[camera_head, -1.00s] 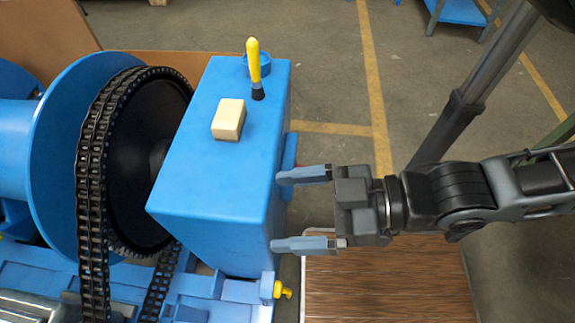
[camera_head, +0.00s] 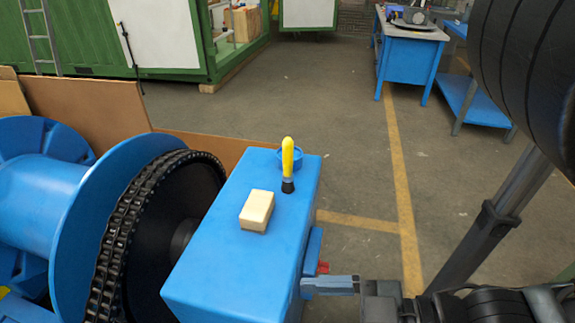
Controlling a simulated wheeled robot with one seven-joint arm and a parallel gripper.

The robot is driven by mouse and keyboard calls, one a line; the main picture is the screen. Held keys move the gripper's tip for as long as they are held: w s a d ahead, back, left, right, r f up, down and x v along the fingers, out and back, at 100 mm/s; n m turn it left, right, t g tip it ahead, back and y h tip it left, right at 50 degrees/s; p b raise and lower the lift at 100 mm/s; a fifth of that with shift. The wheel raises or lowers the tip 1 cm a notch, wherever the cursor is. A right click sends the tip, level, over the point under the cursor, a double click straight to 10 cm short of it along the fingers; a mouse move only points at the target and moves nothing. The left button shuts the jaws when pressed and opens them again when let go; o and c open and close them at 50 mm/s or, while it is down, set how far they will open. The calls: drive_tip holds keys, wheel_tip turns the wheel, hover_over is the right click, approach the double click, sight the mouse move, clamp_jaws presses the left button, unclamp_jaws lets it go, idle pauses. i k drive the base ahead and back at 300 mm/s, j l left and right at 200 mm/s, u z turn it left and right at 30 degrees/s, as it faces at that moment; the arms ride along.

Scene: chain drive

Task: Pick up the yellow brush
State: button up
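The yellow brush (camera_head: 288,160) has a yellow handle and dark bristles. It stands upright, bristles down, on top of the blue housing (camera_head: 240,265), in front of a round blue cap (camera_head: 299,160). My gripper is at the lower right, beside the right side of the housing and lower than its top. Only one grey-blue finger (camera_head: 330,285) shows; the other is below the picture's edge. The gripper is apart from the brush.
A cream block (camera_head: 257,210) lies on the housing near the brush. A black chain (camera_head: 125,225) runs on a large wheel at left. A blue workbench (camera_head: 408,60) stands far back right. Open floor lies behind the housing.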

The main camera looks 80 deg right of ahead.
sight(288, 187)
drive_tip(key=k+j+z, duration=0.2)
drive_tip(key=z, duration=0.2)
drive_tip(key=k+j+z, duration=0.35)
drive_tip(key=i, duration=0.1)
